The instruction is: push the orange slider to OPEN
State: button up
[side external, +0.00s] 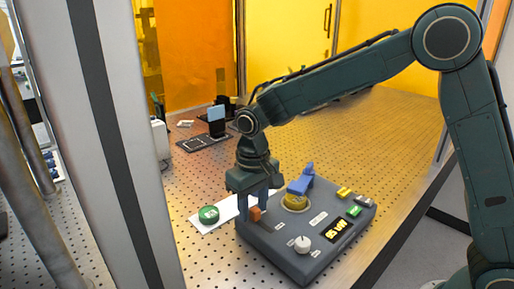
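The orange slider (255,214) stands up from the left end of the dark grey control box (272,250) in the side external view. My gripper (254,209) points down over that end of the box. Its two blue fingers are apart, one on each side of the slider as seen from here. A small gap shows between the fingers above the slider. I cannot tell whether either finger touches it. The slider's track and any OPEN marking are hidden or too small to read.
The box also carries a yellow round part (295,202), a blue lever (301,180), a white knob (302,245), a lit display (337,230) and small buttons. A green round object (208,214) lies left on a white sheet. The perforated table behind is mostly clear.

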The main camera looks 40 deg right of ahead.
aim_at(255, 208)
notch_tip(255, 208, up, 14)
dwell(0.9)
jog(key=shift+s+d, duration=0.1)
jog(key=shift+s, duration=0.05)
jog(key=s+d+r+t, duration=0.35)
jog(key=s+d, duration=0.55)
jog(key=s, duration=0.3)
jog(key=s+d+f+t, duration=0.1)
jog(key=s+d+f, duration=0.1)
jog(key=s, duration=0.4)
jog(key=s+d+f+t, duration=0.1)
jog(key=s+d+f, duration=0.1)
jog(key=s, duration=0.4)
jog(key=shift+s+d+f, duration=0.25)
jog(key=shift+s+f, duration=0.1)
jog(key=shift+f, duration=0.1)
dwell(0.7)
